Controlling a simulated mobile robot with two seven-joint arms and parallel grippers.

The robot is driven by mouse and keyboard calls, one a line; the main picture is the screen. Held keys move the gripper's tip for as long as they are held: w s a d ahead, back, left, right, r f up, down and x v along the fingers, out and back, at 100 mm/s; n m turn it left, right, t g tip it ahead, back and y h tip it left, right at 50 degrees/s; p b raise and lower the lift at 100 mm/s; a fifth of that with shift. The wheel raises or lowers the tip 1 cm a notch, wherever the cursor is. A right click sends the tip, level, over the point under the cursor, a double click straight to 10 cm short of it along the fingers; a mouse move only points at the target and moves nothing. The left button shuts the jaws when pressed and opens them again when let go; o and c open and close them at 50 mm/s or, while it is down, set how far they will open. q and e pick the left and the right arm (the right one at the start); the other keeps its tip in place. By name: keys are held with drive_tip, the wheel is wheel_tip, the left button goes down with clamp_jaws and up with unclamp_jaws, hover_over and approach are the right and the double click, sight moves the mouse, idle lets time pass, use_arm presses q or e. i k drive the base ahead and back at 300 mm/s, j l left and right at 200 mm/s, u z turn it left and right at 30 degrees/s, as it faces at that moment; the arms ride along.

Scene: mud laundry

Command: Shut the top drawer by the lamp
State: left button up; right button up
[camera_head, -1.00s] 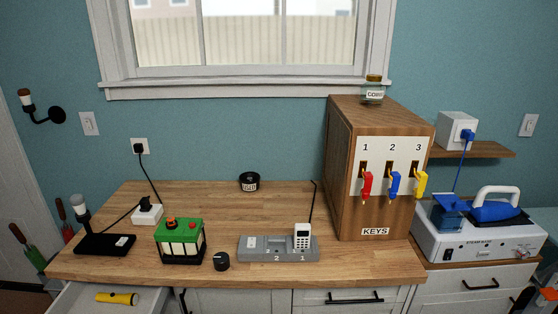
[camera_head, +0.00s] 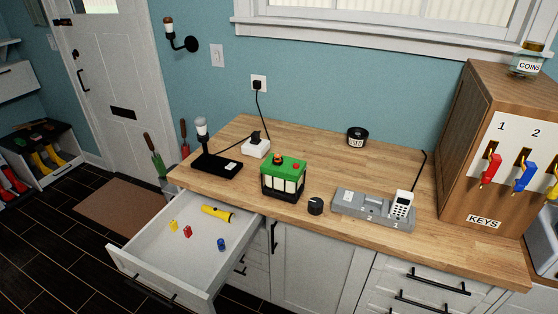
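The top drawer (camera_head: 157,256) at the left end of the wooden counter is pulled out. It holds a yellow flashlight (camera_head: 217,213) and small yellow (camera_head: 173,226), red (camera_head: 187,231) and blue (camera_head: 221,244) pieces. Its dark bar handle (camera_head: 141,284) is on the front panel, facing the lower left. A small lamp (camera_head: 202,130) with a whitish head and black base stands on the counter just above the drawer. Neither of my grippers is in view.
The counter (camera_head: 262,218) carries a green-topped box (camera_head: 283,178), a black knob (camera_head: 315,206), a grey dock (camera_head: 361,207) and a wooden key cabinet (camera_head: 475,140). Dark floor (camera_head: 60,262) lies open left of the drawer, with a brown mat (camera_head: 121,207) by the door.

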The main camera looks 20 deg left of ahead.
sight(192, 272)
drive_tip(key=u, duration=1.65)
drive_tip(key=l+u, duration=0.15)
drive_tip(key=i+l, duration=0.1)
drive_tip(key=l, duration=0.2)
drive_tip(key=i+l, duration=0.1)
drive_tip(key=l, duration=0.15)
drive_tip(key=u, duration=0.05)
